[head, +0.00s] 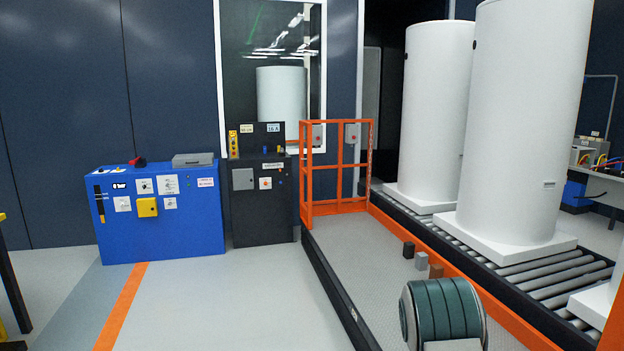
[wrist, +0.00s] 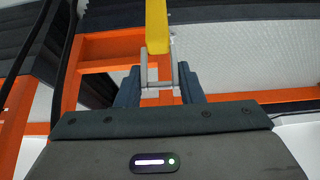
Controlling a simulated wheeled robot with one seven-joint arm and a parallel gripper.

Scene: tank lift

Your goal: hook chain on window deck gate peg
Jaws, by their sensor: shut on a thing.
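In the wrist view my gripper (wrist: 158,72) is shut on a yellow piece (wrist: 157,25), which runs up from between the fingertips to the top edge. The orange rail frame (head: 306,172) stands at the far end of the deck near the window (head: 270,75) in the head view. Orange bars (wrist: 105,46) also show left of and behind my gripper in the wrist view. I cannot make out the gate peg. My gripper does not show in the head view.
The grey deck (head: 360,245) has small brown and grey blocks (head: 436,271) near its right edge. Tall white tanks (head: 525,120) stand on the roller conveyor (head: 560,275) at right. A blue cabinet (head: 160,235) and a dark control cabinet (head: 265,215) stand at left.

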